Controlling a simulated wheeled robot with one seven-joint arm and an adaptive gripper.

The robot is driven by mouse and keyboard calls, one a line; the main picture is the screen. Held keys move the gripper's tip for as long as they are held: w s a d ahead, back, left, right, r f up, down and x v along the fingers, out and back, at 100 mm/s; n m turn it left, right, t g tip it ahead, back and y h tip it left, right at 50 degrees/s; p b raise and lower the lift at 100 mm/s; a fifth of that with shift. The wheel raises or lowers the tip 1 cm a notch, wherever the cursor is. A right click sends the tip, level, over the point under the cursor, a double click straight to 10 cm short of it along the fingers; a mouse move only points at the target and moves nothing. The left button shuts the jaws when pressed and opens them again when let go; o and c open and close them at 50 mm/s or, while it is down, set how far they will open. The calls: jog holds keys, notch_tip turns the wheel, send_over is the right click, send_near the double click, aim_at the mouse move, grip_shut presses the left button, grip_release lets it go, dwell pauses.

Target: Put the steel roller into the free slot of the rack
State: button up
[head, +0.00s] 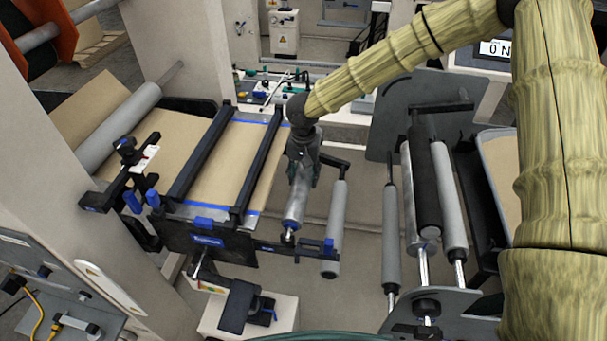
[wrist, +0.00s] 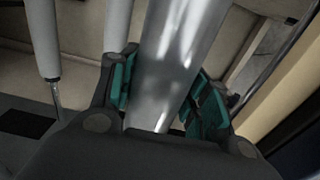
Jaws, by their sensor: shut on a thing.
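My gripper (head: 300,172) is shut on the shiny steel roller (head: 296,204), between teal finger pads in the wrist view (wrist: 165,100). The roller points down toward the viewer in the head view. Its near end shows close to a black bar with blue fittings (head: 315,247); I cannot tell whether they touch. My gripper hides its far end. A stand with several grey rollers (head: 450,200) is on the right. I cannot tell which part is the rack's free slot.
Left of my gripper is a splicing table with brown paper (head: 226,165) and black rails (head: 258,165). A grey roller (head: 336,225) hangs just right of the held roller. A grey panel (head: 425,110) stands behind the right rollers. A white box (head: 240,318) is below.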

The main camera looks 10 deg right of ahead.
jog(key=shift+w+r+p, duration=0.2)
jog(key=shift+r+p, duration=0.1)
jog(key=shift+s+a+r+p, duration=0.1)
jog(key=shift+r+p, duration=0.5)
jog(key=shift+r, duration=0.05)
jog(key=shift+r+p, duration=0.5)
jog(key=shift+p, duration=0.05)
jog(key=shift+r+p, duration=0.5)
jog(key=shift+r, duration=1.9)
